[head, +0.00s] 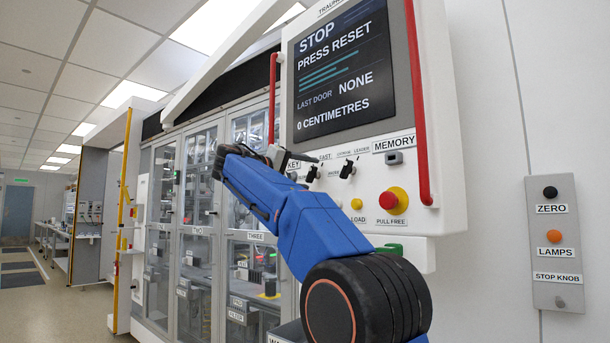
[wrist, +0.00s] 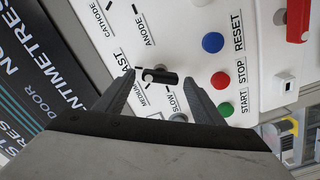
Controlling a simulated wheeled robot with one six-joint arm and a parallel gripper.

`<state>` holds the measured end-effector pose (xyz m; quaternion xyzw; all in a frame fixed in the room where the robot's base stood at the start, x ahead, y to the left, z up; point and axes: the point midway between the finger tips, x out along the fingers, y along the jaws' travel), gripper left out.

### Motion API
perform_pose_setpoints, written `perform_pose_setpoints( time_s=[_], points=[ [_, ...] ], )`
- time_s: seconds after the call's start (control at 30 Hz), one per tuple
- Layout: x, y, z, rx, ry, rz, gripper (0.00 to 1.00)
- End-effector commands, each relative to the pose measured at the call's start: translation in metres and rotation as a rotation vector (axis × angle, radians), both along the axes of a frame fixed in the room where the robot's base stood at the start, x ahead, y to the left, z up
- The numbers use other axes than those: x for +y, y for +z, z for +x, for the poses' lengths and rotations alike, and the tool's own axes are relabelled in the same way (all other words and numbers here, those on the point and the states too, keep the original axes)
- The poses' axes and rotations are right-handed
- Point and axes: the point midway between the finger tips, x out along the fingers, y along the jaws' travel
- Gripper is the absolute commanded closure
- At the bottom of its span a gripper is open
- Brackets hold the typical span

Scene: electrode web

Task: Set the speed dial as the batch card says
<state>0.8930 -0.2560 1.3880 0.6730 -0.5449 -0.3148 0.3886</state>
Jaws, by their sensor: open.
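The speed dial (wrist: 166,78) is a black bar knob with a white mark towards its left end. In the wrist view, the labels FAST, MEDIUM and SLOW surround it, FAST partly hidden by a finger. The white mark is on the FAST and MEDIUM side; I cannot tell the exact setting. My gripper (wrist: 157,72) is open, one finger on each side of the dial; I cannot tell whether either touches it. In the head view my gripper (head: 300,158) is at the panel, just above the dial (head: 312,174). I see no batch card.
A second black knob (head: 348,170) stands close right of the dial. Blue (wrist: 213,43), red (wrist: 221,80) and green (wrist: 226,109) buttons lie near one finger. The screen (head: 343,75) reads STOP, PRESS RESET. A red handle (head: 416,100) and red stop button (head: 390,200) stick out.

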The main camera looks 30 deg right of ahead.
Motion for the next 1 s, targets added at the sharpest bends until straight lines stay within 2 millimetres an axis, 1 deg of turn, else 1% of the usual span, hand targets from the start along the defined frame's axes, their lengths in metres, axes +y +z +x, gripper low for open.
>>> perform_pose_setpoints(
  time_s=[0.2, 0.37, 0.4, 0.6, 0.77, 1.0],
  points=[
    [-0.0002, 0.0000, 0.0000, 0.000, 0.000, 0.000, 0.38],
    [-0.0002, 0.0000, -0.0001, 0.000, 0.000, 0.000, 0.76],
    [-0.0001, 0.0000, -0.0001, 0.000, 0.000, 0.000, 0.79],
    [-0.0001, -0.0002, 0.0000, 0.008, -0.001, -0.001, 0.79],
    [0.0000, -0.0006, 0.0001, 0.049, -0.001, -0.010, 0.79],
    [0.0001, -0.0016, 0.0006, 0.196, -0.001, -0.041, 0.79]
  ],
)
